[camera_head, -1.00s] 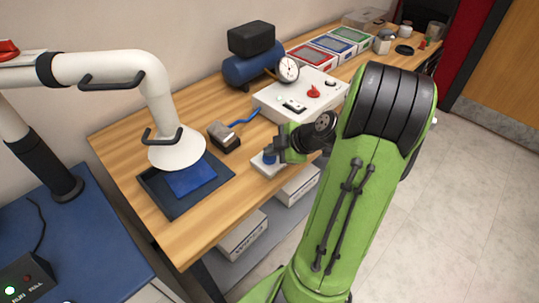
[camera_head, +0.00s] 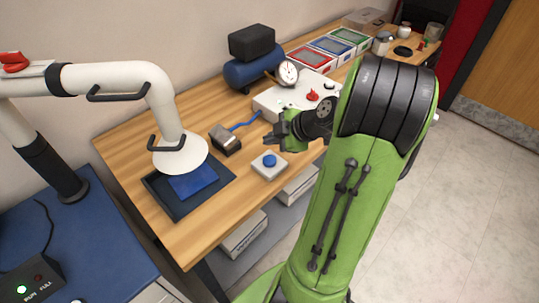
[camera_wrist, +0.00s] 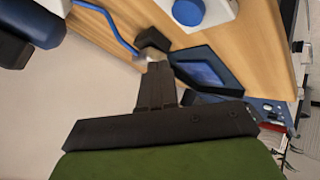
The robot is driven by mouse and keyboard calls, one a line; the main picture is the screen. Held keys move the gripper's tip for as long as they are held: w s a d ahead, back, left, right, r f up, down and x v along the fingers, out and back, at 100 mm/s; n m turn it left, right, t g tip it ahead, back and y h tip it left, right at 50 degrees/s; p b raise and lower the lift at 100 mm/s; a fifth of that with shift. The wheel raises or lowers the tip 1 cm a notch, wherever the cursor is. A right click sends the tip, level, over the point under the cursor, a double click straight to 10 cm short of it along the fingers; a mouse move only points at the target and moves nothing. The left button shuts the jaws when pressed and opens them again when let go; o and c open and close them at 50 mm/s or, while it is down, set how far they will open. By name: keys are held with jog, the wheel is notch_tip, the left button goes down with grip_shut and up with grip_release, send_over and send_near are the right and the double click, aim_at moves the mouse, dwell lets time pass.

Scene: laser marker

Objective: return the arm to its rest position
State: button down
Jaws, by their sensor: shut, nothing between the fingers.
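My green arm (camera_head: 335,215) rises at the right of the head view and bends down toward the bench. My gripper (camera_head: 270,140) is dark, shut and empty. It hangs above the bench, behind the white box with a blue button (camera_head: 268,164) and apart from it. In the wrist view my gripper's closed fingers (camera_wrist: 156,78) point toward the small dark block with a metal face (camera_wrist: 152,42). The blue button (camera_wrist: 188,11) shows at the top of that view.
A white extraction hood (camera_head: 180,152) stands over a dark tray (camera_head: 215,192) with a blue plate. A white panel with a gauge (camera_head: 275,98) is close behind my gripper. A blue compressor (camera_head: 248,72) and coloured bins (camera_head: 330,48) stand farther back. The floor at right is clear.

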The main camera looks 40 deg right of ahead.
jog(key=shift+r, duration=0.35)
jog(key=shift+f, duration=0.1)
jog(key=s+a+r+m+g+p, duration=0.1)
jog(key=a+r+m+g, duration=0.15)
jog(key=a, duration=0.45)
jog(key=a+r+m+g+p, duration=0.1)
jog(key=a+r+p, duration=0.1)
jog(key=a+r, duration=0.35)
jog(key=s+a+r+m+h+p, duration=0.2)
jog(key=s+a+r+m, duration=0.3)
jog(key=s, duration=0.8)
jog(key=a+m, duration=0.3)
jog(key=a, duration=0.2)
jog(key=shift+s+a, duration=0.25)
jog(key=shift+s, duration=0.05)
